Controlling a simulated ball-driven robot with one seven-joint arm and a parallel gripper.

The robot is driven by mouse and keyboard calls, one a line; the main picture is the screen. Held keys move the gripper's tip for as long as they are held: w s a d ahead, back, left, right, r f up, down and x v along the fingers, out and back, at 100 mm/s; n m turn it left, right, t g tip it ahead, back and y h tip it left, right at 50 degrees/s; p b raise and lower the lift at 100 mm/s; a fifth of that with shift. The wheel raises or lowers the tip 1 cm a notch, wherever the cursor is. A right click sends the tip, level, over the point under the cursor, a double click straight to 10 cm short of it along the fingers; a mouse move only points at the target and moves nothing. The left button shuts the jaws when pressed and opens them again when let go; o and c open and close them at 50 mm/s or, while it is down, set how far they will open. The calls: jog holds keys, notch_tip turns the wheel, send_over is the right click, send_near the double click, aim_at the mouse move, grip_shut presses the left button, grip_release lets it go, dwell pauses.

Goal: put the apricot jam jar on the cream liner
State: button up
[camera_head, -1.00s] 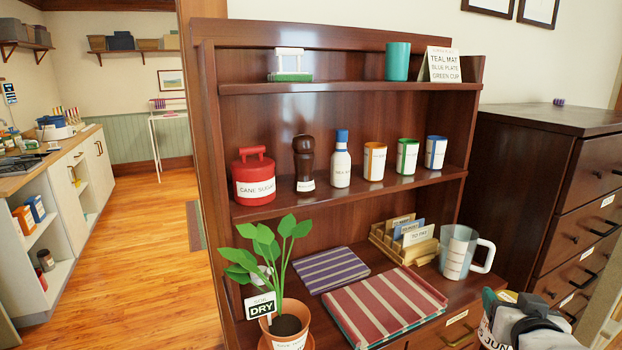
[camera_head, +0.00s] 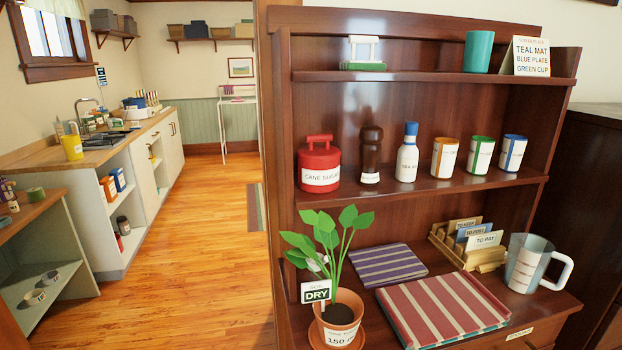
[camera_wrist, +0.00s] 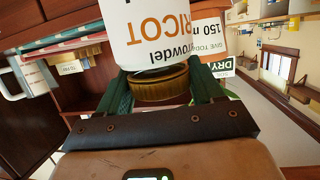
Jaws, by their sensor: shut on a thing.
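The apricot jam jar (camera_wrist: 158,35) has a white label with orange letters ending in "RICOT" and a brass-coloured lid (camera_wrist: 160,82). It shows upside down in the wrist view and is cut off by the top edge. My gripper (camera_wrist: 161,90) is shut on it, with a dark green finger on each side of the lid. My gripper and the jar are not in the head view. I cannot make out a cream liner in either view.
A wooden hutch (camera_head: 400,204) holds a red sugar tin (camera_head: 319,165), cups and a potted plant (camera_head: 340,312) near its left front edge. A striped red mat (camera_head: 445,308) lies on it. Open floor (camera_head: 200,230) stretches left, toward a counter (camera_head: 100,150) with open shelves.

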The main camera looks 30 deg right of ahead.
jog(key=w+a+f+n+y, duration=0.2)
jog(key=w+a+f, duration=0.1)
jog(key=a, duration=0.3)
jog(key=w+a+f+n+y, duration=0.2)
jog(key=w+a+f+y, duration=0.15)
jog(key=a, duration=0.25)
notch_tip(320, 180, down, 10)
jog(key=s, duration=0.2)
jog(key=shift+s+t+h, duration=0.15)
jog(key=shift+t+h, duration=0.2)
jog(key=shift+t, duration=0.05)
